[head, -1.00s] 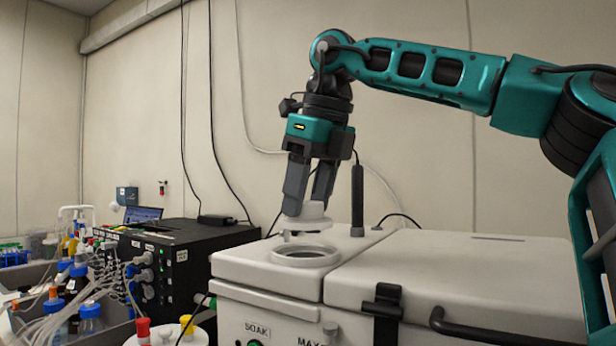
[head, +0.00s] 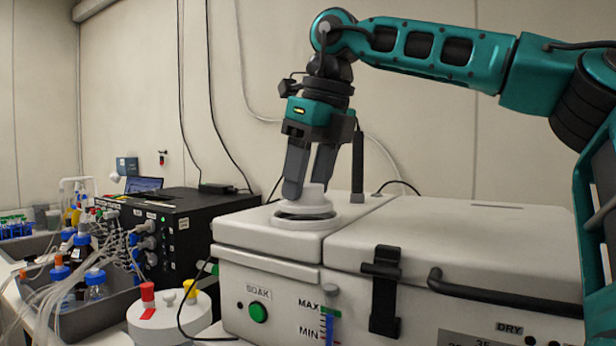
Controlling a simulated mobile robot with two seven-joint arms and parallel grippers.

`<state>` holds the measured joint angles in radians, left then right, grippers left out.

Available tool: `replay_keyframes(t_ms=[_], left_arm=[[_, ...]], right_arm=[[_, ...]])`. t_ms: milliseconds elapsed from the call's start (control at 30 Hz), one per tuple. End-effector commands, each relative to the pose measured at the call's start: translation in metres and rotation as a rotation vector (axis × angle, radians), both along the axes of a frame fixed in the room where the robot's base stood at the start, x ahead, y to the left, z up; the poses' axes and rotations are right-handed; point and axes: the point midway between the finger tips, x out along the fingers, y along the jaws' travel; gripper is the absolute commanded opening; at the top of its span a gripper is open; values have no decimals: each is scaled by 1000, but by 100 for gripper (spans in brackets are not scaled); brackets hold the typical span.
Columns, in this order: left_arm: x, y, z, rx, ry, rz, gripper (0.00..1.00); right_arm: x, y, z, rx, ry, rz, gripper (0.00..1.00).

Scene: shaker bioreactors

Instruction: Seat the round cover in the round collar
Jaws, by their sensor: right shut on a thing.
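The round cover (head: 303,207) is white with a raised knob on top. My right gripper (head: 306,190) points down and is shut on that knob. The round collar (head: 291,221) is a pale ring on top of the white machine, at its left part. The cover is directly over the collar, low against it, and hides most of its opening. A dark gap shows between them at the front left, so I cannot tell whether the cover rests on the collar. My left gripper is not in view.
The white machine (head: 440,240) has a black latch (head: 384,290) and a dark bar handle (head: 500,297) in front. A black box (head: 180,235) with cables stands left of it. Bottles with blue caps (head: 95,285) and tubing crowd the far left. A thin black post (head: 357,165) rises behind the gripper.

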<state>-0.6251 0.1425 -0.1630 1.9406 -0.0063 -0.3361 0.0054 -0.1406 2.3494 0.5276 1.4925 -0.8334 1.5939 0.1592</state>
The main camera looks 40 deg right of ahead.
Motion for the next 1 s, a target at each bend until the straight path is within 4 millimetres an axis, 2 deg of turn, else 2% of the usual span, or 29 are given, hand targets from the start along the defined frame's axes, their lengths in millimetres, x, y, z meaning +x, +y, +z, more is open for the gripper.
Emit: replay_keyframes(t_ms=[933,967,1000], left_arm=[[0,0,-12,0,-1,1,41],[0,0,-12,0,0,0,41],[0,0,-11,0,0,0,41]], right_arm=[[0,0,-19,0,-1,0,22],[0,0,-19,0,-1,0,54],[0,0,-18,0,-1,0,58]])
